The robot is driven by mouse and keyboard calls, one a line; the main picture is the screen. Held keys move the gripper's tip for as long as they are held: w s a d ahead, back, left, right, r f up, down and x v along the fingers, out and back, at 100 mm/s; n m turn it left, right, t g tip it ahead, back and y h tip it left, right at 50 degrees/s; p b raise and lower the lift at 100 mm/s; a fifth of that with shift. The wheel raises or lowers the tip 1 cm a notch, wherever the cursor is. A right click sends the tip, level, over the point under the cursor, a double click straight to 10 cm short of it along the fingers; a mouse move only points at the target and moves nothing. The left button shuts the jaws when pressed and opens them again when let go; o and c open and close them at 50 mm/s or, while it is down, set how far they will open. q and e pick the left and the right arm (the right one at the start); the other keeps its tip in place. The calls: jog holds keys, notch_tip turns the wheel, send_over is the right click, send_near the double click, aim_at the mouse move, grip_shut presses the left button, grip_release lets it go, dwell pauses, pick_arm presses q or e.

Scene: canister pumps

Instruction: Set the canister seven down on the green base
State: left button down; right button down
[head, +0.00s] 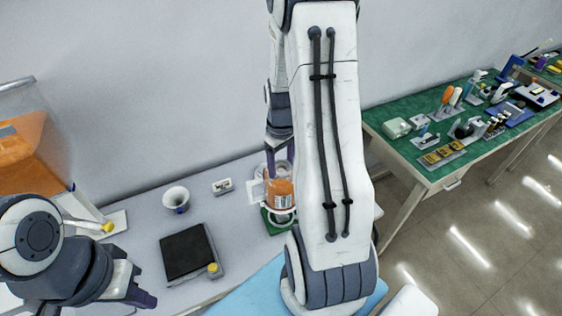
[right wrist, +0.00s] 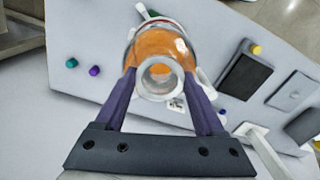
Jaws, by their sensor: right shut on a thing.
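The canister (head: 280,187) is orange with a pale printed label and a clear top; I cannot read a number on it. It stands upright at the green base (head: 272,226), inside or just behind a white ring (head: 266,214). I cannot tell whether its bottom touches the base. My right gripper (head: 279,160) is shut on the canister's upper part, partly hidden by my arm. In the right wrist view the fingers (right wrist: 160,85) flank the canister's grey round neck (right wrist: 158,94). My left gripper (head: 142,294) is empty at the lower left; its finger gap is unclear.
A black-topped scale-like device (head: 186,252) with a yellow knob, a white cup (head: 176,198) and a small white block (head: 222,186) stand on the grey table. An orange tank (head: 25,155) is at the left. A green workbench (head: 408,153) with several tools is at the right.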

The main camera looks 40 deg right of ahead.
aim_at(281, 180)
jog(key=shift+f+b, duration=2.15)
jog(key=shift+f, duration=0.75)
jog(key=shift+f+b, duration=0.3)
jog(key=shift+f, duration=0.2)
jog(key=shift+f+b, duration=0.85)
jog(key=shift+f, duration=0.65)
grip_release()
notch_tip(281, 180, up, 10)
jog(key=shift+r+b, duration=0.25)
jog(key=shift+b, duration=0.25)
jog(key=shift+a, duration=0.1)
